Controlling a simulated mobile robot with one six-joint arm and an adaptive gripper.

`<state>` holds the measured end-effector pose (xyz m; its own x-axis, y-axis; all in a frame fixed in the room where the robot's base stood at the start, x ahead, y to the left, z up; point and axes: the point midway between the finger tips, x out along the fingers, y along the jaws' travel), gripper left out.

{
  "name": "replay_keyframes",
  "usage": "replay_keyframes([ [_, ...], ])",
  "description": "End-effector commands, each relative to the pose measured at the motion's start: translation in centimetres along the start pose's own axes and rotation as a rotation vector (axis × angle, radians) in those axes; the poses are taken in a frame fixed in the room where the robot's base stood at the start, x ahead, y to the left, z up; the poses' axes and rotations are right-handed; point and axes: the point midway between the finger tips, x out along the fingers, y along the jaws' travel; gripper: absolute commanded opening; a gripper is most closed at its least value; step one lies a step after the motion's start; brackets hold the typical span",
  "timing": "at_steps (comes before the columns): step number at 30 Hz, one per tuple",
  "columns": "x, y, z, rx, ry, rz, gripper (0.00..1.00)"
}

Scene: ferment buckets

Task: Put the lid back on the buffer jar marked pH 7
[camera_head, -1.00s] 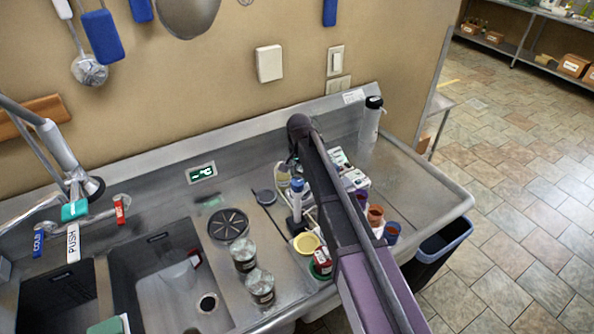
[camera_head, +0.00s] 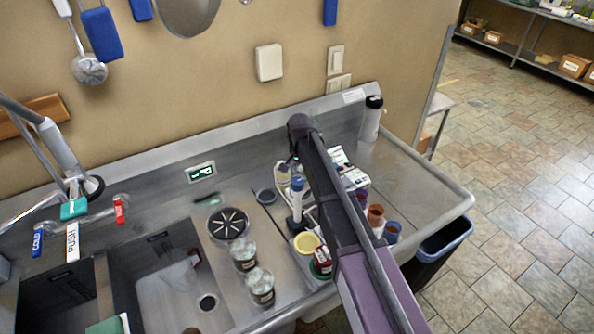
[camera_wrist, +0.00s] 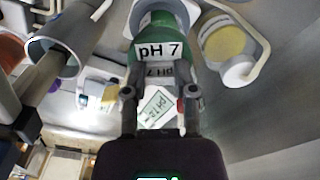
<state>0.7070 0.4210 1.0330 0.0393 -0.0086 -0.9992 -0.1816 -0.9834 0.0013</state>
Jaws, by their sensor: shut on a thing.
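In the wrist view a green jar (camera_wrist: 160,30) with a white label "pH 7" is at the top middle, directly beyond my fingertips. A white tile with "pH" characters (camera_wrist: 157,107) shows between the fingers. In the head view my arm hides the gripper and what it holds.
A yellow round container (camera_wrist: 222,38) stands right of the jar. A grey cup (camera_wrist: 55,40) is close on the left. In the head view a blue-topped upright device (camera_head: 297,190), two glass jars (camera_head: 260,288) and a sink (camera_head: 165,290) are left of my arm.

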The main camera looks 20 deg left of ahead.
Motion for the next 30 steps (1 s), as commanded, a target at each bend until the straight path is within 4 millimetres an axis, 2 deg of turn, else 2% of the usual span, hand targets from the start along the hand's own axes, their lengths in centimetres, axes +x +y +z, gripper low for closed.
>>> replay_keyframes([
  [11,0.04,-0.02,0.02,0.000,0.000,0.000,0.13],
  [12,0.04,-0.02,0.02,0.000,0.000,0.000,0.38],
  [16,0.04,-0.02,0.02,0.000,0.000,0.000,0.75],
  [25,0.04,-0.03,0.03,0.000,0.000,0.000,0.75],
  [27,0.04,-0.03,0.03,0.000,0.000,0.000,0.96],
  [28,0.04,-0.03,0.03,0.000,0.000,0.000,1.00],
  [30,0.04,-0.03,0.03,0.000,0.000,0.000,1.00],
])
